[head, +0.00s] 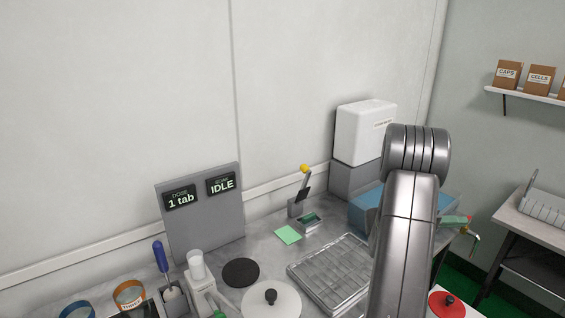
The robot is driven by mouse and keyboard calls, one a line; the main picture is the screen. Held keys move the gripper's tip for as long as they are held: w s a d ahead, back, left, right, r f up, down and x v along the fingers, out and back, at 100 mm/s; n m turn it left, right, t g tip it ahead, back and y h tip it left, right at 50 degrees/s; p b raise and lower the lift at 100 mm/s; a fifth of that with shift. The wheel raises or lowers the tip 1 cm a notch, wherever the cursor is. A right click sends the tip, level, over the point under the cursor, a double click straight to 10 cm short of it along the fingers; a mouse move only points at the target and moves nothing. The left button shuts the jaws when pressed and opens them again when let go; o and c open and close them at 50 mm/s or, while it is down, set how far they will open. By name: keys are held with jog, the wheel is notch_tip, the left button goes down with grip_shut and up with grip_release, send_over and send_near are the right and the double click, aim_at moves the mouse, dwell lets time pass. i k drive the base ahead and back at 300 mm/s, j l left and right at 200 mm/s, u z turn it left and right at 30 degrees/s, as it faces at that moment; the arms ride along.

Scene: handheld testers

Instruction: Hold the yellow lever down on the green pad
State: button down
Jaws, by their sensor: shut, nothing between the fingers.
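The yellow lever (304,169) has a round yellow knob on a thin stem with a dark part partway down. It stands raised and slightly tilted on a small grey base (296,208) at the back of the counter. A flat light green pad (288,234) lies on the counter just in front of it. A small grey box with a dark green top face (309,218) sits to its right; I cannot tell which green surface the lever meets. My arm rises at the right, and my gripper is out of view.
A grey panel (205,228) reading "1 tab" and "IDLE" stands at left. A metal rack (318,270), a white lidded round dish (271,300) and a black disc (241,272) lie in front. A blue bin (366,212) and white box (364,133) stand at right, partly behind my arm.

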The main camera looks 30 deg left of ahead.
aim_at(303, 193)
jog(key=i+l+u, duration=0.1)
jog(key=u, duration=0.3)
jog(key=i+l+u, duration=0.15)
jog(key=u, duration=0.3)
jog(key=i+l+u, duration=0.2)
jog(key=u, duration=0.2)
jog(key=l+u, duration=0.2)
jog(key=u, duration=0.25)
jog(key=i+l+u, duration=0.1)
jog(key=l+u, duration=0.3)
jog(key=j, duration=0.1)
